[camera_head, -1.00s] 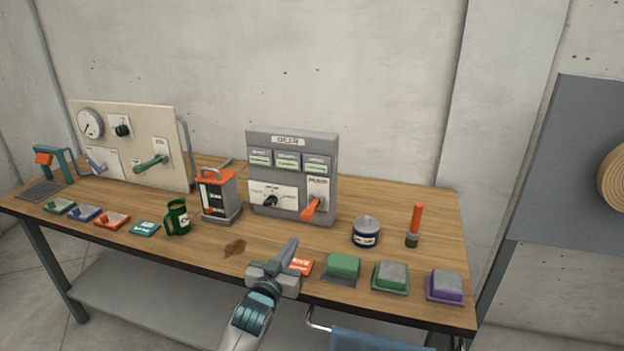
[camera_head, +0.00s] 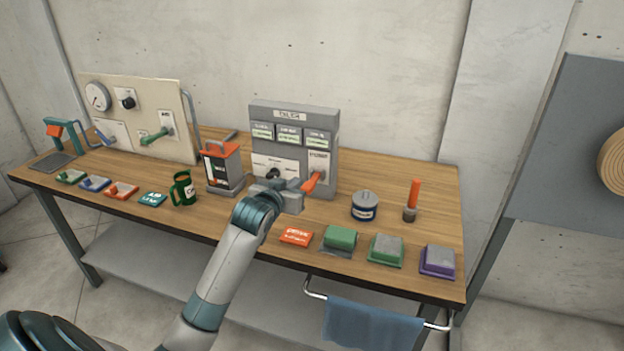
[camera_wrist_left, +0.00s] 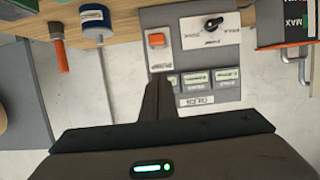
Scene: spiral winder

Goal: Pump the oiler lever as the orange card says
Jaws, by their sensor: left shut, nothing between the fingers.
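The grey oiler box (camera_head: 262,140) stands upright on the table, its label upside down in the left wrist view (camera_wrist_left: 218,92). Its orange lever (camera_head: 316,178) sticks out from a pale plate at the lower right of its face; the orange end also shows in the left wrist view (camera_wrist_left: 156,40). My left gripper (camera_head: 298,189) is shut and empty, in front of the box beside the lever; its fingers (camera_wrist_left: 159,82) point at the box face. I cannot tell whether they touch the lever. The orange card (camera_head: 297,236) lies flat near the table's front edge, its print too small to read.
A blue-and-white tin (camera_head: 364,206) and an orange-handled tool (camera_head: 413,195) stand right. Green and purple blocks (camera_head: 438,260) line the front edge. A beige panel (camera_head: 143,95) stands at back left.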

